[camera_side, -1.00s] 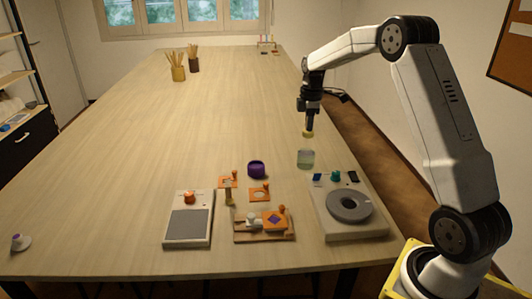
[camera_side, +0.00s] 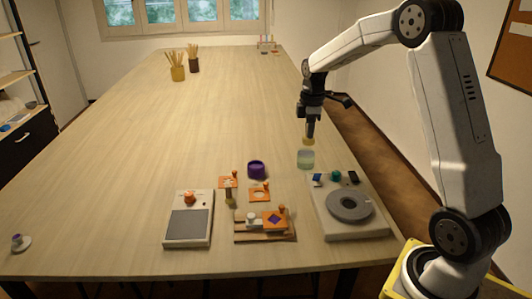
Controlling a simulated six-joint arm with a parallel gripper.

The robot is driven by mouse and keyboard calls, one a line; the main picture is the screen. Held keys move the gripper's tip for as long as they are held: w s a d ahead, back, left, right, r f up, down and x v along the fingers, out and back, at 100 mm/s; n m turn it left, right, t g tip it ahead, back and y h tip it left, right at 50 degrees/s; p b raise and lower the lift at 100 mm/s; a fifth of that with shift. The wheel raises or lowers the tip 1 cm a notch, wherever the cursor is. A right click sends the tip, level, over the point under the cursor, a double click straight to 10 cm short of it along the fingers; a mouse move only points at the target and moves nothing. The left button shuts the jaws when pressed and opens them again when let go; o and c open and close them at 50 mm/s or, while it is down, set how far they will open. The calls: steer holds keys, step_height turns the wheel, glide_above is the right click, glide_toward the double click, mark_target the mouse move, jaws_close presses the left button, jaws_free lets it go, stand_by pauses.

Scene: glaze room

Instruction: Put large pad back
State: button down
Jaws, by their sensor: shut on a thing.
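My gripper (camera_side: 309,128) points straight down at the right side of the table. It is shut on a small pale-yellow piece (camera_side: 308,141), which shows below the fingers. I cannot tell for sure that this piece is the large pad. A clear glass jar (camera_side: 306,160) with greenish-blue contents stands directly below. The yellow piece is at or just above the jar's mouth; whether they touch is too small to tell. The jaws partly hide the top of the piece.
A grey-disc turntable unit (camera_side: 349,207) stands in front, with small blue, teal and black pieces at its back. To its left are a wooden tray (camera_side: 247,238), orange plates with knobs, a purple bowl (camera_side: 257,170) and a scale-like device (camera_side: 187,226).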

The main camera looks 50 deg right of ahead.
steer(key=s+a, duration=0.6)
steer(key=shift+s+a, duration=0.15)
steer(key=shift+a, duration=0.2)
steer(key=shift+w+d+f, duration=0.7)
steer(key=shift+w+f, duration=0.85)
steer(key=shift+w, duration=0.6)
steer(key=shift+w+d+f, duration=0.7)
steer(key=shift+w+f, duration=0.85)
steer(key=shift+w, duration=0.55)
steer(key=shift+w+d+f, duration=0.7)
steer(key=shift+w+f, duration=0.85)
steer(key=shift+w, duration=0.6)
steer(key=shift+w+f, duration=0.25)
steer(key=shift+f, duration=1.6)
steer(key=shift+f, duration=0.1)
